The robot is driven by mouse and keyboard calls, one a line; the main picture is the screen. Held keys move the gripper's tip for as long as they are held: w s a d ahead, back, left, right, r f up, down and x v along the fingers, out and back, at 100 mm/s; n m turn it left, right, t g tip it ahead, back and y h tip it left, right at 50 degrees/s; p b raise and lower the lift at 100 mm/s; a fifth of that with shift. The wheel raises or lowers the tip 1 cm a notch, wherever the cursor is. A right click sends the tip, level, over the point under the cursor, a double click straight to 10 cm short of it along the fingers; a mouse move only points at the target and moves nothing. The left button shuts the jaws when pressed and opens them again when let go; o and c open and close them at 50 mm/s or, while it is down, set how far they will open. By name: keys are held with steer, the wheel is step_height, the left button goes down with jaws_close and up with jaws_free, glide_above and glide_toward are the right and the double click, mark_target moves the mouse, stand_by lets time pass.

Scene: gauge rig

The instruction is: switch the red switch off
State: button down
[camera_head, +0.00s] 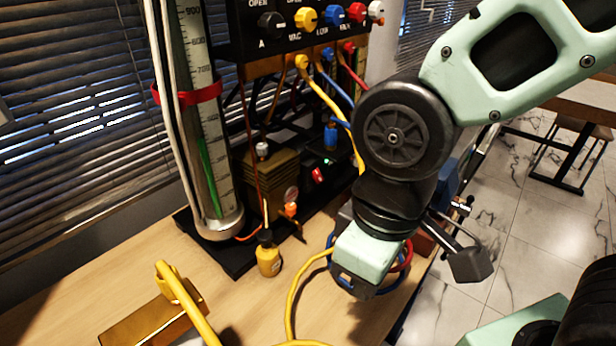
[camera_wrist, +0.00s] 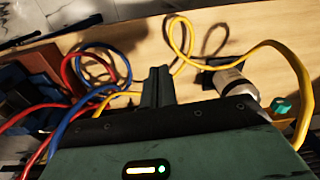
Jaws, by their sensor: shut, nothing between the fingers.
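The red switch (camera_head: 318,174) is a small red rocker low on the dark rig, just below a small green light (camera_head: 327,161). Its on or off position is too small to tell. My gripper (camera_wrist: 158,86) shows in the wrist view with its fingers together and nothing between them. In the head view my gripper's mint and black body hangs over the table, to the right of and nearer than the switch. Its fingertips are hidden there. I cannot make out the red switch in the wrist view.
A tall gauge cylinder (camera_head: 205,130) stands left of the switch. A valve panel (camera_head: 300,40) with coloured knobs is above. A small yellow bottle (camera_head: 268,258), a yellow hose (camera_head: 293,295) and a brass block (camera_head: 150,318) are on the table. Blue and red hoses (camera_wrist: 75,70) loop near my fingers.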

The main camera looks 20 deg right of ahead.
steer(key=shift+a, duration=0.1)
steer(key=w+d+t+y+p, duration=0.25)
steer(key=w+p, duration=0.75)
steer(key=w, duration=0.5)
steer(key=w+d+t+y+p, duration=0.3)
steer(key=d+t+p, duration=0.3)
steer(key=d+p, duration=0.4)
steer(key=shift+w+m+p, duration=0.4)
steer(key=shift+w+p, duration=0.5)
steer(key=shift+p, duration=0.15)
steer(key=shift+f+t, duration=0.15)
steer(key=shift+t, duration=0.1)
